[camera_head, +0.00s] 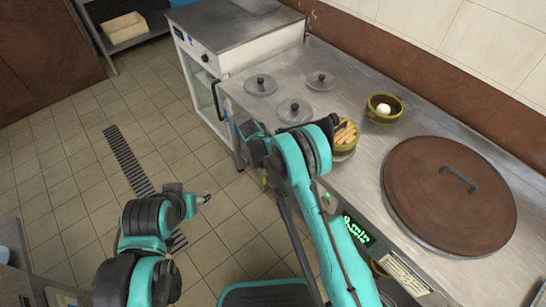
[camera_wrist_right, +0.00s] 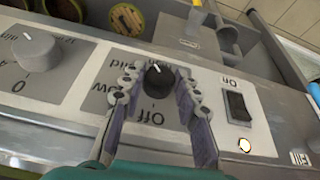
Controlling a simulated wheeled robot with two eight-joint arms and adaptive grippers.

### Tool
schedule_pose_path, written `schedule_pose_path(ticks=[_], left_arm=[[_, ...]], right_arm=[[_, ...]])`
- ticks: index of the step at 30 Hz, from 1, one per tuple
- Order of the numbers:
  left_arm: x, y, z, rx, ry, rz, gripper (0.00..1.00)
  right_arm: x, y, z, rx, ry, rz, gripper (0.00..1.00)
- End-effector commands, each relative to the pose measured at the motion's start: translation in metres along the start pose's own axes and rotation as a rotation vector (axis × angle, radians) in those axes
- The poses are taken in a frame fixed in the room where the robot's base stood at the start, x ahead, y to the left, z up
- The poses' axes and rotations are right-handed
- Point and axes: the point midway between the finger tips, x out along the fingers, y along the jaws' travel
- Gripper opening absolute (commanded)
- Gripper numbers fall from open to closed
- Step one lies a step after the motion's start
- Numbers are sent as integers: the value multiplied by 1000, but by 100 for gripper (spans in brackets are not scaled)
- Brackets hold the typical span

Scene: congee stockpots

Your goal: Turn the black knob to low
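The black knob (camera_wrist_right: 158,78) sits on a white label plate on the steel front panel in the right wrist view. Its white mark points to the top of the picture, away from the upside-down "Off" below it. "Low" is at its lower left and "Mid" at its upper left, partly covered. My right gripper (camera_wrist_right: 156,80) is open, with one finger on each side of the knob and small gaps visible. In the head view the right arm covers the knob. My left gripper (camera_head: 205,198) is over the floor, away from the counter; its fingers are too small to judge.
A grey knob (camera_wrist_right: 35,52) is left of the black one, and a black rocker switch (camera_wrist_right: 237,105) with a lit lamp is to its right. The steel counter (camera_head: 350,85) holds glass lids, a bowl with an egg (camera_head: 384,108) and a large brown lid (camera_head: 450,195).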

Motion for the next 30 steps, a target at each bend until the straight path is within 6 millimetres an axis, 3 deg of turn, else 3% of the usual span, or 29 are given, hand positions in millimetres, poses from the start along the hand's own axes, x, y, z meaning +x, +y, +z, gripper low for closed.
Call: schedule_pose_path(ticks=[7, 18, 30], left_arm=[[2, 0, 2, 0, 0, 0, 52], [9, 0, 6, 0, 0, 0, 52], [8, 0, 6, 0, 0, 0, 52]], right_arm=[[2, -3, 0, -22, -3, 47, 2], [3, -9, 0, -160, -22, 383, 2], [2, -9, 0, -192, -27, 457, 2]])
